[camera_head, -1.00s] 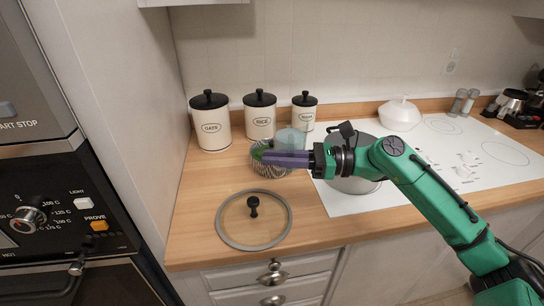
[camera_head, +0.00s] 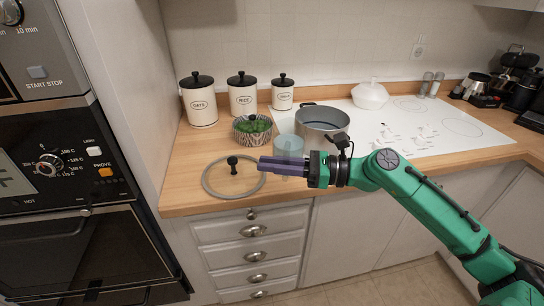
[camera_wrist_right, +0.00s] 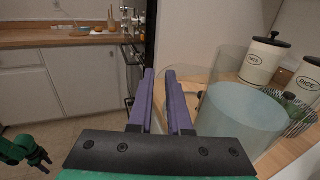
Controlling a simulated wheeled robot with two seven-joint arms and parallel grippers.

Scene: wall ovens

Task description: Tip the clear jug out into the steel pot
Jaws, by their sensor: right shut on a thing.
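The clear, bluish jug (camera_head: 289,146) is in front of the steel pot and a little to its left. My right gripper (camera_head: 265,164) is shut on the jug's side, and its purple fingers point left across the jug's lower part. In the right wrist view the jug (camera_wrist_right: 240,118) stands beside the fingers, looking upright; its contents are hard to tell. The steel pot (camera_head: 322,131) is open on the left end of the hob. In the right wrist view a small green arm with a dark gripper (camera_wrist_right: 42,161), apparently my left one, shows at lower left.
A glass lid (camera_head: 217,189) with a black knob lies on the counter at left. A striped bowl of greens (camera_head: 252,136) sits left of the pot. Canisters (camera_head: 242,100) line the wall. A white lidded dish (camera_head: 370,96) stands behind the hob (camera_head: 410,135).

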